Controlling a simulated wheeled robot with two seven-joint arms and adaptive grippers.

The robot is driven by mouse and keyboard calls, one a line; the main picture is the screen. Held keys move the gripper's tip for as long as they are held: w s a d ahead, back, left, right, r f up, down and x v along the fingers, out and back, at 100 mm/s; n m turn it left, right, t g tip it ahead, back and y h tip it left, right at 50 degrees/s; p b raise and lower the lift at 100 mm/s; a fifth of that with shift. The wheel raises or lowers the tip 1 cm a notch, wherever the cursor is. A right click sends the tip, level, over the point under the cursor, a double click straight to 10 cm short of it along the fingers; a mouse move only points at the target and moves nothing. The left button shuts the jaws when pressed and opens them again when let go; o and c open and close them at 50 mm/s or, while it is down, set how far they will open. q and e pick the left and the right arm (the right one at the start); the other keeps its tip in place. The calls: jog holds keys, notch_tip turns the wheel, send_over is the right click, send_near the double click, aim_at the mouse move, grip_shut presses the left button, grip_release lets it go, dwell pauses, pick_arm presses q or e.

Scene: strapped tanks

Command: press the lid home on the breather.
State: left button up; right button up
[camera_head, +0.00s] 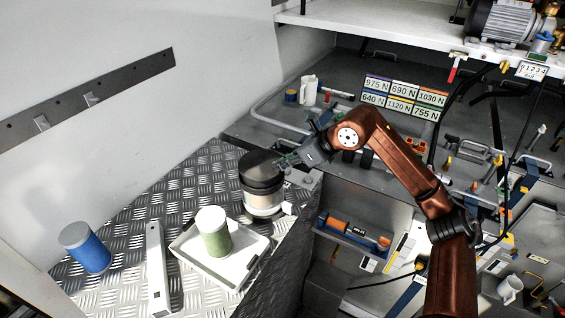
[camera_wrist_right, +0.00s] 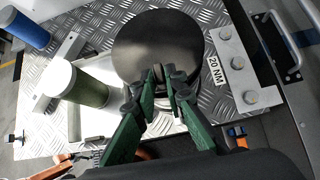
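The breather (camera_head: 262,203) is a pale, upright canister on the tread-plate deck. Its wide black lid (camera_head: 259,166) sits on top, with a thin lighter line around its side; I cannot tell whether it is fully seated. In the right wrist view the lid (camera_wrist_right: 150,38) is a large dark disc that hides most of the body. My right gripper (camera_head: 283,161) comes in from the right, at the lid's right edge. In the wrist view its green fingers (camera_wrist_right: 163,75) converge with tips close together over the lid's near edge; contact is unclear. My left gripper is not in view.
A white tray (camera_head: 187,251) holding a green, white-topped canister (camera_head: 214,238) stands in front. A blue canister (camera_head: 88,252) and a pale bar (camera_head: 157,270) are further left. A bolted block labelled 20 NM (camera_wrist_right: 232,65) is beside the breather. Force labels (camera_head: 402,97) stand behind.

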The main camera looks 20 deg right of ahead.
jog(key=o, duration=0.4)
jog(key=v, duration=1.2)
jog(key=shift+s, duration=0.1)
